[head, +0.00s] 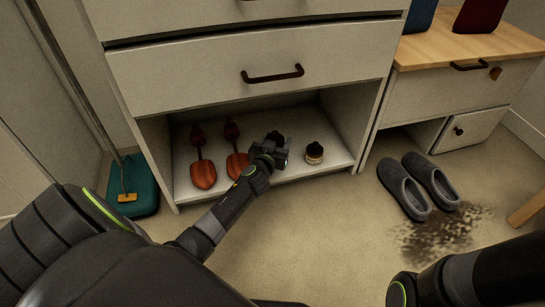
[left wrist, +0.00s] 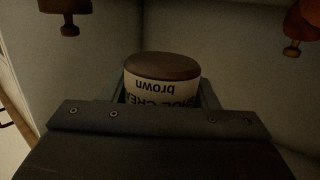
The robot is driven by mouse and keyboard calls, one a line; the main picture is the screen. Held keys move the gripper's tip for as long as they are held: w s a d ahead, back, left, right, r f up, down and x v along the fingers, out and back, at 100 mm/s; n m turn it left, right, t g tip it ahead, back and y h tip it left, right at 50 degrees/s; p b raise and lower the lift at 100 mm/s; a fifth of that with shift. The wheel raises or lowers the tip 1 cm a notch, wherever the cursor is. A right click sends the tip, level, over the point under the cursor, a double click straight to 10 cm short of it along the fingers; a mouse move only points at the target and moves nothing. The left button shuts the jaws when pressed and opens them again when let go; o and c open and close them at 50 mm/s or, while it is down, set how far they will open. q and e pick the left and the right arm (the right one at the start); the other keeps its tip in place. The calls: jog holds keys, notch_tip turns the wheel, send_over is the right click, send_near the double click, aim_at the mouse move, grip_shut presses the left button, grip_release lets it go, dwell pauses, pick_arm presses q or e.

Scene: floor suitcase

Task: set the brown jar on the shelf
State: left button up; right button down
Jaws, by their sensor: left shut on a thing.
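My left gripper (head: 279,153) reaches into the open lower compartment of the cabinet. It is shut on the brown jar, which shows in the left wrist view (left wrist: 163,85) between the fingers, with a brown lid and a pale label reading "brown" upside down. In the head view the held jar is mostly hidden by the gripper. The shelf (head: 240,187) is the pale floor of that compartment. I cannot tell whether the held jar touches it. A second jar (head: 314,153) with a dark lid stands upright on the shelf just right of the gripper. My right gripper is not in view.
Two orange shoe trees (head: 203,172) lie on the shelf left of the gripper. A drawer (head: 250,70) closes off the top. Grey slippers (head: 405,187) and a dark stain (head: 440,235) are on the floor at right.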

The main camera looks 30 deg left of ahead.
pick_arm(q)
notch_tip(320, 180, down, 8)
jog(key=b, duration=0.5)
jog(key=shift+b, duration=0.4)
jog(key=shift+r, duration=0.15)
jog(key=o, duration=1.3)
jog(key=shift+f, duration=0.2)
jog(key=shift+r, duration=0.2)
